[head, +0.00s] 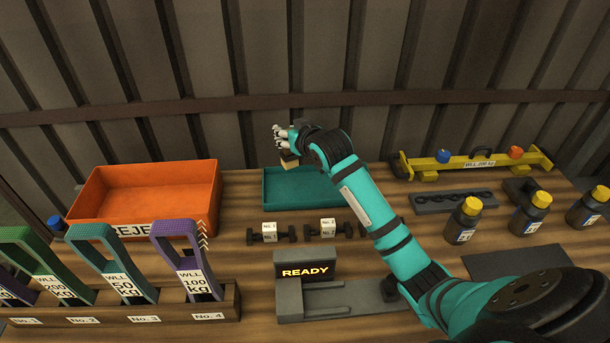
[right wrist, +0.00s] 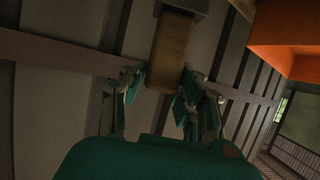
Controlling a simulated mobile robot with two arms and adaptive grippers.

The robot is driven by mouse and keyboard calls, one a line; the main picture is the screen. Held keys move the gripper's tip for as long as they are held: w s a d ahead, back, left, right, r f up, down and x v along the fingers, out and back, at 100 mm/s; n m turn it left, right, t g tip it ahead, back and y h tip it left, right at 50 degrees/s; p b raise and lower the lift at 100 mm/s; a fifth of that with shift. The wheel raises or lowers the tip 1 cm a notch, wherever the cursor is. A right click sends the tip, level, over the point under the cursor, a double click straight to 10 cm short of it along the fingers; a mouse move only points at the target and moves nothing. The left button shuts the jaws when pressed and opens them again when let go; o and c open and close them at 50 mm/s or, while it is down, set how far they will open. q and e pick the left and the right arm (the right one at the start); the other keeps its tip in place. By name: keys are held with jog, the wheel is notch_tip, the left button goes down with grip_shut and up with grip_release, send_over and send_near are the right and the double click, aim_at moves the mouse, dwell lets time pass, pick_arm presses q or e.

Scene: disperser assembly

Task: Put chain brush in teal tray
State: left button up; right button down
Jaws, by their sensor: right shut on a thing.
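The teal tray (head: 335,190) lies on the table at the back middle in the head view, and its visible inside looks empty. My right gripper (head: 284,146) is above the tray's back left part. It is shut on the chain brush (head: 289,162), which shows as a small tan block below the fingers. In the right wrist view the brush's brown wooden body (right wrist: 170,50) sits between the fingers (right wrist: 160,88), with a grey part at its top edge. The brush is partly hidden by the fingers in the head view. My left gripper is not in view.
An orange reject bin (head: 150,195) stands left of the tray. A rack of labelled slings (head: 120,310) is front left. Bottles (head: 463,220) and a yellow beam (head: 475,163) are right.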

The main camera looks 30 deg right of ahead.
aim_at(290, 155)
jog(key=shift+f, duration=0.45)
jog(key=f, duration=0.4)
jog(key=shift+s+a+f+p, duration=0.1)
jog(key=shift+s+f+p, duration=0.1)
jog(key=shift+s+p, duration=0.2)
notch_tip(290, 155, down, 4)
jog(key=shift+w+r, duration=0.1)
jog(key=c, duration=1.3)
grip_release()
jog(key=shift+o, duration=1.6)
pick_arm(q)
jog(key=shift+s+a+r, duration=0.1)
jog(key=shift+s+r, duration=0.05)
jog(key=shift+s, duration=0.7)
pick_arm(e)
jog(key=v, duration=1.2)
